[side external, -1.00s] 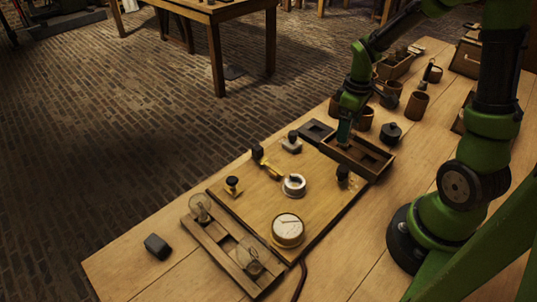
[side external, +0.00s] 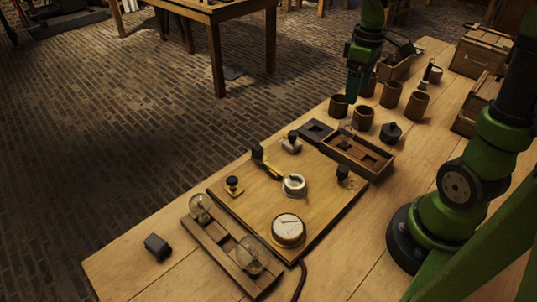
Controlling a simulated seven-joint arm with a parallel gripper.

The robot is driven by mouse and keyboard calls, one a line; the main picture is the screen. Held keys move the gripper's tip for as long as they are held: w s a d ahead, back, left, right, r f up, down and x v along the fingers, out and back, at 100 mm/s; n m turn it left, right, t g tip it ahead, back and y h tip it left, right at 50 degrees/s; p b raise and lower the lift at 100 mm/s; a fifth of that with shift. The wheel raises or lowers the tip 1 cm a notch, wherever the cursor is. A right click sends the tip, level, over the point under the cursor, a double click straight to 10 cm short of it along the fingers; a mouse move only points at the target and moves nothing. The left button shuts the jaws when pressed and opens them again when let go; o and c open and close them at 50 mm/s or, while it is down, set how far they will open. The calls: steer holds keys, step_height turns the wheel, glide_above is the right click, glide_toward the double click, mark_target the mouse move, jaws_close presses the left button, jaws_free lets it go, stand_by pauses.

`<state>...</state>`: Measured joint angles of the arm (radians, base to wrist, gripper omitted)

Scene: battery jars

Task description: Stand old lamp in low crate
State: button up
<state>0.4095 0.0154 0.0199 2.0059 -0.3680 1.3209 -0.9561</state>
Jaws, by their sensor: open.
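The low crate (side external: 376,172), a shallow dark wooden tray with compartments, sits at the back right edge of the board. A clear glass lamp (side external: 346,127) stands in its back left compartment and looks upright. I take this to be the old lamp. My gripper (side external: 353,97) is open and empty, up behind the crate near the brown cups and apart from the lamp. Its fingertips are small and partly merge with the cups behind. Two more glass lamps, one at the far end (side external: 200,206) and one at the near end (side external: 249,256), stand in a wooden rack (side external: 222,246) at the front left.
The board carries a round dial meter (side external: 288,229), a white round part (side external: 294,185) and several knobs. Brown cups (side external: 364,116) and a black lidded pot (side external: 390,133) stand behind the crate. A dark block (side external: 157,246) lies at the left.

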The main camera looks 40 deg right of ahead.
steer(key=s+a+r+m+t+y, duration=0.1)
steer(key=s+a+r+m+t, duration=0.2)
steer(key=a, duration=0.4)
steer(key=s+a+r+m+t+y, duration=0.1)
steer(key=s+a+r+m+t, duration=0.2)
steer(key=a, duration=0.5)
steer(key=shift+s+a+t, duration=0.25)
steer(key=shift+a+t, duration=0.05)
steer(key=shift+t, duration=0.3)
